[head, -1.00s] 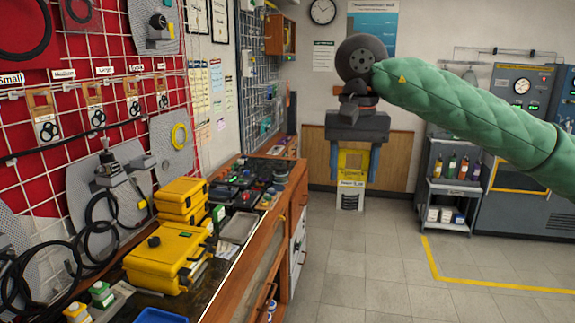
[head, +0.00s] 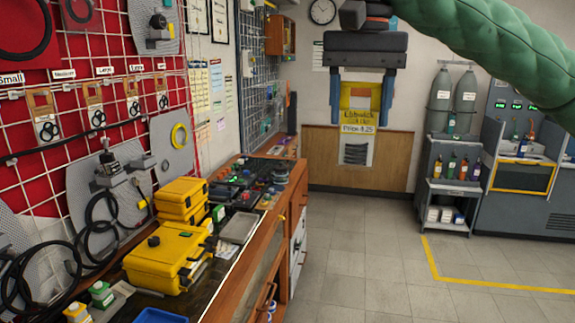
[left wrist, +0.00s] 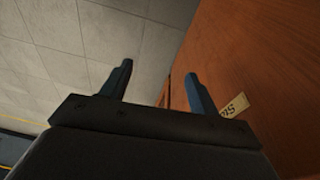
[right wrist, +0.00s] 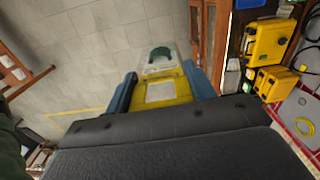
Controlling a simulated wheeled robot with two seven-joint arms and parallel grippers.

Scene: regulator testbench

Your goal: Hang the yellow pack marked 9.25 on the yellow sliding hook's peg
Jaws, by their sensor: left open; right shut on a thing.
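The yellow pack (head: 357,106) hangs from my right gripper (head: 361,82) in the head view. Its yellow top carries dark print and a price line ending 9.25, and its lower part is clear with dark rings inside. My right gripper is shut on the pack. The right wrist view also shows the pack (right wrist: 160,90) between the blue fingers. My left gripper (left wrist: 160,85) is open and empty in the left wrist view, near a brown wooden surface. A row of small hooks with packs (head: 95,112) hangs on the grid at the left; I cannot tell a yellow sliding hook there.
Yellow cases (head: 165,255) and small bottles stand on the workbench (head: 240,262) at the left. A red panel with white wire grid (head: 60,180) rises behind it. A grey cart (head: 450,180) stands at the back right. The floor in the middle is clear.

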